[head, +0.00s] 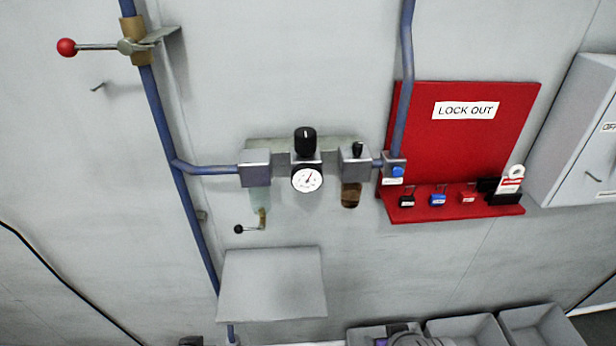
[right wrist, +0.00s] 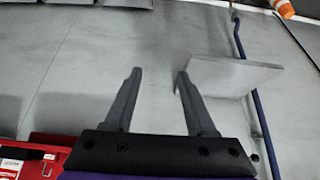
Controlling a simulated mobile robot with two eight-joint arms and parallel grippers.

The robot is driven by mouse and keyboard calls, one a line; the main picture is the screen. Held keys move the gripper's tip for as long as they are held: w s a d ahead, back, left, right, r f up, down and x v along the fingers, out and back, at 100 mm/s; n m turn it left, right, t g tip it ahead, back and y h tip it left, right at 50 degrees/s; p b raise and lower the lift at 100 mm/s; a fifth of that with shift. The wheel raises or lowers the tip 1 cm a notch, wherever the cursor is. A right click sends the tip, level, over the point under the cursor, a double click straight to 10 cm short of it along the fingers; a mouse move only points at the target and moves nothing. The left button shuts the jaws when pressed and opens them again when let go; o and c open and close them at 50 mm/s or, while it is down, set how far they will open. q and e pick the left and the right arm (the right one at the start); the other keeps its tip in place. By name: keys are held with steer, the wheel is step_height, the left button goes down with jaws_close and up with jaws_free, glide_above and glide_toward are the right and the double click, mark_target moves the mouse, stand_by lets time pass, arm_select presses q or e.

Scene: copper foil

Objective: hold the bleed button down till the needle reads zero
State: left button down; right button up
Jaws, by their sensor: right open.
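The blue bleed button (head: 397,171) sits on a small grey block at the right end of the air line in the head view, beside the red board. The round white gauge (head: 307,179) hangs in the middle of the line under a black knob. Its dark needle shows, but the number it reads is too small to tell. My right gripper (right wrist: 157,75) is open and empty in the right wrist view, with bare wall and a grey panel beyond its fingers. My left gripper is in neither view.
A red lock-out board (head: 463,150) with several padlocks on its ledge stands right of the button. A grey cabinet (head: 585,140) is at far right. A red-ended valve lever (head: 90,47) is at upper left. A grey panel (head: 272,284) juts below the gauge; grey bins (head: 466,332) line the bottom.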

steer(key=shift+c, duration=0.3)
jaws_close()
stand_by(1.5)
